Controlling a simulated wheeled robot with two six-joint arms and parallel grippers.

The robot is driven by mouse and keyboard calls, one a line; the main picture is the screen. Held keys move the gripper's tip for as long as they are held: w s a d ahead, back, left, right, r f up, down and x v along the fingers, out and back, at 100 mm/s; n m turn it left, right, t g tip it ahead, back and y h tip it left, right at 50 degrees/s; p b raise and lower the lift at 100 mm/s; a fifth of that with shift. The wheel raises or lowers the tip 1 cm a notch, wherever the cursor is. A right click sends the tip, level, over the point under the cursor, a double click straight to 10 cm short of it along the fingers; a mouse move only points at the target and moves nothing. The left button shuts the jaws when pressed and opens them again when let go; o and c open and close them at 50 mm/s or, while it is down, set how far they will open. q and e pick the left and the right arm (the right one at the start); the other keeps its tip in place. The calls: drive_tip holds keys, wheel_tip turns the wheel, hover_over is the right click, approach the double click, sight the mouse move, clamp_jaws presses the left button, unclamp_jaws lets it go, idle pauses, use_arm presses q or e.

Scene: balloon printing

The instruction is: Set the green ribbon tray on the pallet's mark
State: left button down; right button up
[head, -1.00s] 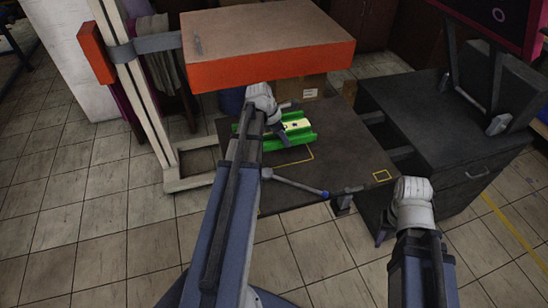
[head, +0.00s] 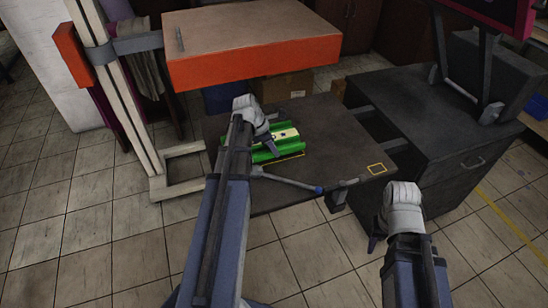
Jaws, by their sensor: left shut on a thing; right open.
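The green ribbon tray (head: 263,156) rests on or just above the dark pallet (head: 330,120), below the orange press head; I cannot tell if it touches. A yellow outline (head: 297,156) on the pallet shows only along the tray's near right edge; the tray covers the rest. My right gripper (head: 375,243) is open and empty, low in front of the dark cabinet, mostly hidden by its wrist.
The orange press head (head: 255,65) overhangs the pallet's far side on a pale column (head: 120,95). A cardboard box (head: 285,86) stands behind. A dark cabinet (head: 430,110) is at right. The pallet right of the tray is clear.

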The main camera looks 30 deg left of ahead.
use_arm(q)
drive_tip(key=shift+f+b, duration=0.75)
drive_tip(key=shift+f, duration=0.45)
use_arm(e)
drive_tip(key=shift+f, duration=1.25)
use_arm(q)
drive_tip(key=shift+f, duration=0.25)
drive_tip(key=c, duration=0.9)
unclamp_jaws()
drive_tip(key=shift+r, duration=0.1)
use_arm(e)
drive_tip(key=shift+f, duration=0.1)
use_arm(q)
drive_tip(key=shift+p+v, duration=0.65)
drive_tip(key=shift+v, duration=0.15)
drive_tip(key=p+v, duration=1)
drive_tip(key=shift+r, duration=0.35)
use_arm(e)
wheel_tip(320, 180, up, 11)
